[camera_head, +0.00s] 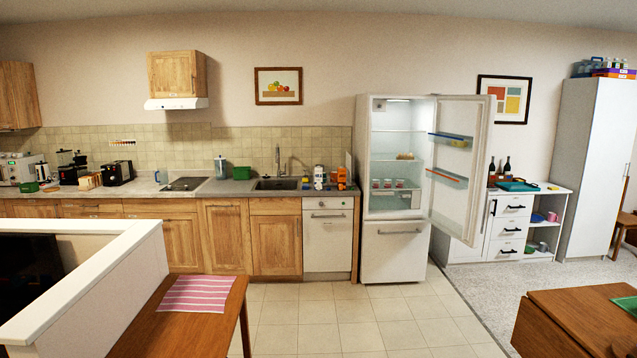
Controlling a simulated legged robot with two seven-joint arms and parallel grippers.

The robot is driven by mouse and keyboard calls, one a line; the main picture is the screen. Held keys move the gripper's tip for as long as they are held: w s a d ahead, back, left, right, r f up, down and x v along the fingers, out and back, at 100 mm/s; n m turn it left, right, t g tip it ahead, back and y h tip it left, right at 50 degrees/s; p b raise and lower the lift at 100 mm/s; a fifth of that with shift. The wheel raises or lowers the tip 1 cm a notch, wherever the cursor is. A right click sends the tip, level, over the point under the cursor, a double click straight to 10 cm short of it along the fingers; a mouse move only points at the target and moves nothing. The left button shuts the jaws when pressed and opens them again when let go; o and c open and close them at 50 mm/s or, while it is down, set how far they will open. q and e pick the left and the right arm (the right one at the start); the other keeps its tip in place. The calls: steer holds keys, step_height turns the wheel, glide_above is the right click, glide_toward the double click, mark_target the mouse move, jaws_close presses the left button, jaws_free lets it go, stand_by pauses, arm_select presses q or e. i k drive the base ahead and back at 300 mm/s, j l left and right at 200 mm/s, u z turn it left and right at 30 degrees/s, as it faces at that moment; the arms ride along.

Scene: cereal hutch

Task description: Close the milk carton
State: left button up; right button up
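A small white item with dark markings (318,176) stands on the counter to the right of the sink. It may be the milk carton, but it is too small to tell, and I cannot see whether its top is open or closed. An orange item (341,178) stands just to its right. Neither of my grippers is in view.
The fridge (392,251) stands right of the counter with its upper door (462,165) wide open. A white low wall (90,300) and a wooden table with a striped mat (197,294) are at the near left. Another wooden table (575,318) is at the near right. The tiled floor (335,320) between is clear.

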mark_target(318, 171)
steer(key=z, duration=0.25)
steer(key=i, duration=2.85)
steer(key=i+l+u, duration=0.15)
steer(key=i, duration=1.1)
steer(key=i+l+u, duration=0.1)
steer(key=i, duration=0.55)
steer(key=i+z, duration=0.45)
steer(key=i, duration=1.75)
